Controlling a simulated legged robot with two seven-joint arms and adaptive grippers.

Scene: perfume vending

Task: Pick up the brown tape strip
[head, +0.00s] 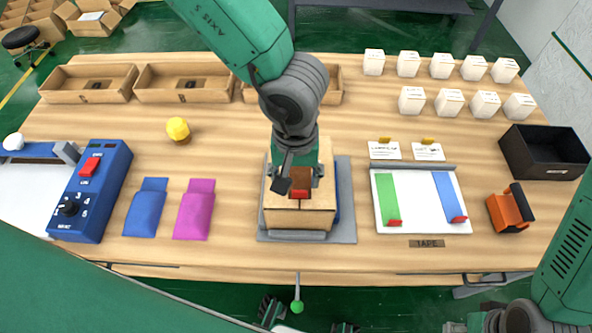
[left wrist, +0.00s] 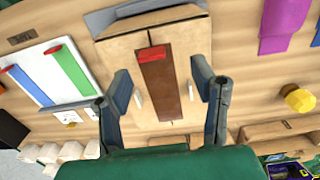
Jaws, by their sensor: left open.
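The brown tape strip (left wrist: 160,90) with a red end tab (left wrist: 151,53) lies along the top seam of a closed cardboard box (left wrist: 118,55). In the head view the strip (head: 301,178) is partly hidden by my left gripper (head: 299,182). The box (head: 283,216) sits on a grey stand (head: 346,205). My left gripper (left wrist: 168,95) is open above the box, its fingers on either side of the strip with gaps, holding nothing. My right arm shows at the lower right of the head view; its fingertips cannot be made out.
A white tape board (head: 418,205) with green and blue strips lies right of the box. An orange tape tool (head: 511,208) and a black bin (head: 545,150) are further right. Blue and magenta pouches (head: 195,210) and a blue scale (head: 91,190) are at left. White boxes stand behind.

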